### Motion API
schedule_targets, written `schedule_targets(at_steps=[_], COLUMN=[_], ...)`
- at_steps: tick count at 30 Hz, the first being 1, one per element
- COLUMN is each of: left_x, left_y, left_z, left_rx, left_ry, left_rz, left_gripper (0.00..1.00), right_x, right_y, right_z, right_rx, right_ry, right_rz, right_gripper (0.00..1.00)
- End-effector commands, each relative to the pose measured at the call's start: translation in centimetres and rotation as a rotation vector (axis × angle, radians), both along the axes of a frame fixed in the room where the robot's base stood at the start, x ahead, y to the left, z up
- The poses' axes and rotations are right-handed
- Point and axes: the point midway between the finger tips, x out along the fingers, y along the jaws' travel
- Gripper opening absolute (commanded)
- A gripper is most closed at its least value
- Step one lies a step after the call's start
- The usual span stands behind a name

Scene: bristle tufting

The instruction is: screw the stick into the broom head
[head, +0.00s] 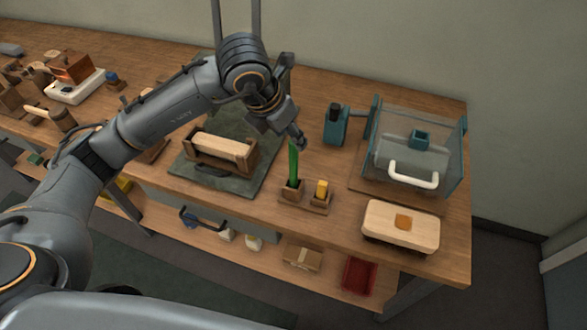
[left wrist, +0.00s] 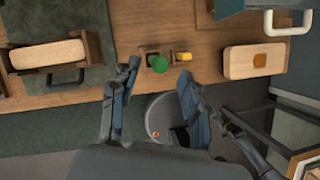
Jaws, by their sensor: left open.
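A green stick (head: 293,165) stands upright in a small wooden holder (head: 318,206) near the table's front edge. In the left wrist view its round green end (left wrist: 158,63) shows between my fingertips. My left gripper (head: 294,100) is open and empty above and beside the stick; I cannot tell whether it touches it. A pale wooden block (head: 222,146), which looks like the broom head, lies in a brown wooden cradle on a dark green mat (head: 266,143); it also shows at the left of the left wrist view (left wrist: 46,54). My right gripper is not in view.
A yellow piece (head: 321,188) sits in the same holder. A pale board (head: 400,224) with an orange patch lies front right. Behind it is a clear-sided teal machine (head: 410,158) with a white handle. A teal device (head: 336,126) stands behind the stick. Wooden items crowd the far left.

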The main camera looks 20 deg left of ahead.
Motion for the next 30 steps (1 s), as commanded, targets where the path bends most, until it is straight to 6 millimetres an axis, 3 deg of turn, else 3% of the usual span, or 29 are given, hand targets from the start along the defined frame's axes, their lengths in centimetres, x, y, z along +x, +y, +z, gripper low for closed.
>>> schedule_targets(at_steps=[4, 9, 14, 25, 30], left_x=[0.2, 0.8, 1.5, 1.6, 1.6], left_y=[-0.1, -0.4, -0.7, -0.7, -0.7], left_z=[-0.5, -2.9, -4.6, -4.9, -4.9], left_rx=[-0.001, 0.001, -0.001, 0.0, 0.0], left_ry=[0.003, 0.005, 0.001, -0.001, -0.001], left_rz=[0.001, 0.001, 0.001, 0.0, 0.0], left_gripper=[0.46, 0.46, 0.46, 0.46, 0.12], right_x=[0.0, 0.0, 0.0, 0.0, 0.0], right_y=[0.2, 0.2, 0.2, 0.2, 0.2], right_z=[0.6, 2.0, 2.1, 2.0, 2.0], right_rx=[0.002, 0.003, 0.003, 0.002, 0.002], right_ry=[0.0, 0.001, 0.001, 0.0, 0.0], right_rz=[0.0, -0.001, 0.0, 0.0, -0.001], right_gripper=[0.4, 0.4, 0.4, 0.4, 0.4])
